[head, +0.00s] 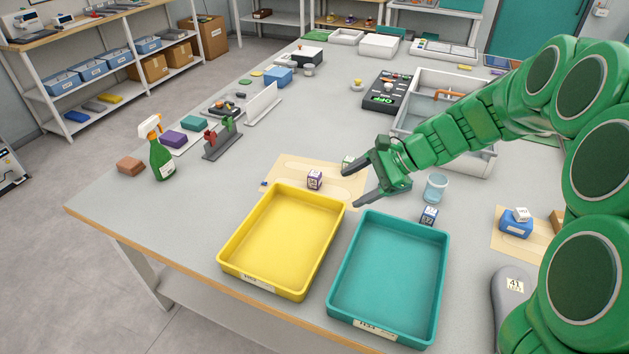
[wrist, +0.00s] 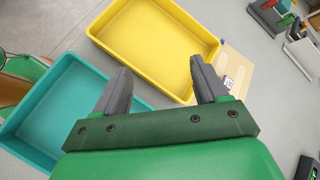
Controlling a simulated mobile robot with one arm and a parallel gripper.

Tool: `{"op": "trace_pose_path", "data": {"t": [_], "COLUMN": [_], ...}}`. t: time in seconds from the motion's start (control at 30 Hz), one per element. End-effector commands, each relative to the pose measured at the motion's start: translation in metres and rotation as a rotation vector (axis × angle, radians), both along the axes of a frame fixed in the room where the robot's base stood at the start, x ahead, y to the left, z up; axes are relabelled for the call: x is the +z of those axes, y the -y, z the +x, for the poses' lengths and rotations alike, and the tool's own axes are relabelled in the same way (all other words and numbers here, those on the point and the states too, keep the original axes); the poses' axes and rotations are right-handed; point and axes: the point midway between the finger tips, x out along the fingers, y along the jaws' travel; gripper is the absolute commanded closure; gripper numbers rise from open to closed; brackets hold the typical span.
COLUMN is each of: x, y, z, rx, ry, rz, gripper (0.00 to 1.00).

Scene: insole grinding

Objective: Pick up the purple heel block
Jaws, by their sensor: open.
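A small white cube with purple markings (head: 314,180), which looks like the purple heel block, stands on a beige mat (head: 285,163) behind the yellow tray. In the wrist view a small pale cube (wrist: 228,82), likely the same one, is just beyond the right finger and partly hidden by it. A plain purple block (head: 173,138) also lies at the left, near the spray bottle. My gripper (head: 350,188) is open and empty, above the table to the right of the marked cube. In the wrist view my open fingers (wrist: 160,67) show over the yellow tray's edge.
A yellow tray (head: 233,252) and a teal tray (head: 337,270) stand at the front. A green-marked cube (head: 348,162) is close behind my gripper. A blue-marked cube (head: 428,216) and a clear cup (head: 436,187) stand at right.

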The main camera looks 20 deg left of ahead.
Motion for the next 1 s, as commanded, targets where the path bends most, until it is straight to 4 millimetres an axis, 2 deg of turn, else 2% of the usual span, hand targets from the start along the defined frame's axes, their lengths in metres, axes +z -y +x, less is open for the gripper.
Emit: {"op": "trace_pose_path", "data": {"t": [0.2, 0.5, 0.67, 1.0], "x": [-0.024, -0.060, -0.084, -0.144], "y": [-0.031, -0.068, -0.084, -0.111], "z": [0.039, 0.091, 0.117, 0.170], "rx": [-0.098, -0.239, -0.316, -0.482], "ry": [-0.094, -0.219, -0.288, -0.430], "rz": [0.055, 0.122, 0.150, 0.203], "gripper": [0.28, 0.28, 0.28, 0.28]}}
